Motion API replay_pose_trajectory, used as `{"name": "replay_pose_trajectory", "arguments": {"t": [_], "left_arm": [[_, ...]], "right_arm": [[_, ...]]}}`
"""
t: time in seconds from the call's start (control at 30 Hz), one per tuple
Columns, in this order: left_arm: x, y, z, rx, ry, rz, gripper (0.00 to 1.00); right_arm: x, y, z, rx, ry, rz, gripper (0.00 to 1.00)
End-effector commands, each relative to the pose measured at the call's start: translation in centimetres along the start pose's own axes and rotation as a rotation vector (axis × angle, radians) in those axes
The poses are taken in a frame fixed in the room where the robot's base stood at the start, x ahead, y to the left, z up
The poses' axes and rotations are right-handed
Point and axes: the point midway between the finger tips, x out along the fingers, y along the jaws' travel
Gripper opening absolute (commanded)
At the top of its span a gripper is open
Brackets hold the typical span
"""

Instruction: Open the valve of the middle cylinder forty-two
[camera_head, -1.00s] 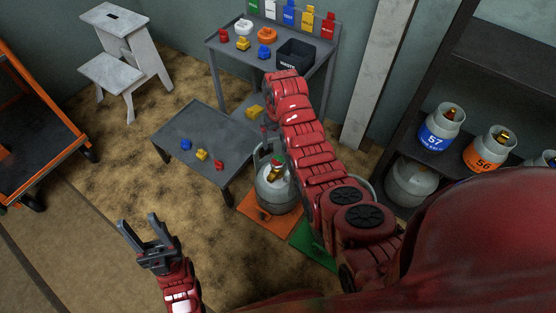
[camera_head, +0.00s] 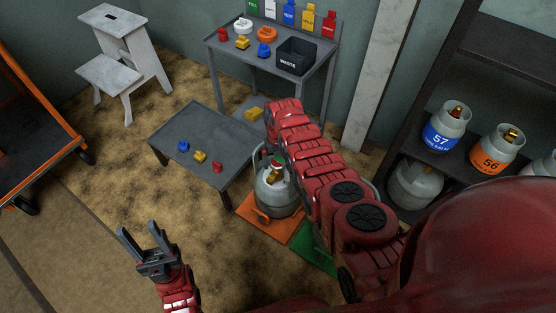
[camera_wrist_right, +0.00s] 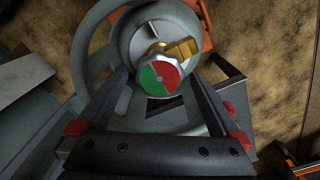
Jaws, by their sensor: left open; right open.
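A grey gas cylinder (camera_head: 276,197) stands upright on an orange mat; no number shows on it. Its valve has a brass body (camera_wrist_right: 180,48) and a round knob with a green and red face (camera_wrist_right: 160,77), inside the grey collar (camera_wrist_right: 88,60). My right gripper (camera_wrist_right: 163,82) is open, one finger to either side of the knob in the right wrist view; I cannot tell whether they touch it. In the head view my right arm hides most of that gripper. My left gripper (camera_head: 140,238) is open and empty at the lower left, away from the cylinder.
A green mat (camera_head: 314,258) lies beside the orange mat (camera_head: 256,230). A low grey table (camera_head: 205,135) with small coloured parts stands close behind. A bench carries a waste bin (camera_head: 296,57). Cylinders 57 (camera_head: 440,132) and 56 (camera_head: 495,155) stand on the right shelf.

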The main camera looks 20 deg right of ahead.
Motion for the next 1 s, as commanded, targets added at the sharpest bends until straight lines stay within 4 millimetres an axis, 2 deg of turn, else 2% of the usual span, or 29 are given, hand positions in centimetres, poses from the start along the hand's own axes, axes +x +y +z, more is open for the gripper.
{"name": "replay_pose_trajectory", "arguments": {"t": [0.1, 0.5, 0.53, 0.77, 1.0], "left_arm": [[0.02, 0.0, -0.01, 0.0, 0.0, 0.0, 0.5], [0.02, 0.0, -0.01, 0.0, 0.0, 0.0, 0.5], [0.01, 0.0, 0.0, 0.0, 0.0, 0.0, 0.5], [0.03, 0.0, 0.0, 0.0, 0.0, 0.0, 0.5], [0.1, -0.01, -0.02, 0.0, 0.0, 0.0, 0.5]], "right_arm": [[-0.01, -0.01, 0.02, 0.0, -0.001, 0.0, 0.98], [-0.01, 0.0, 0.04, 0.0, -0.001, 0.0, 0.26], [-0.01, -0.01, 0.04, 0.0, -0.001, 0.0, 0.23], [-0.01, 0.01, 0.05, -0.022, -0.002, 0.0, 0.23], [0.02, 0.02, 0.1, -0.131, -0.003, -0.001, 0.23]]}}
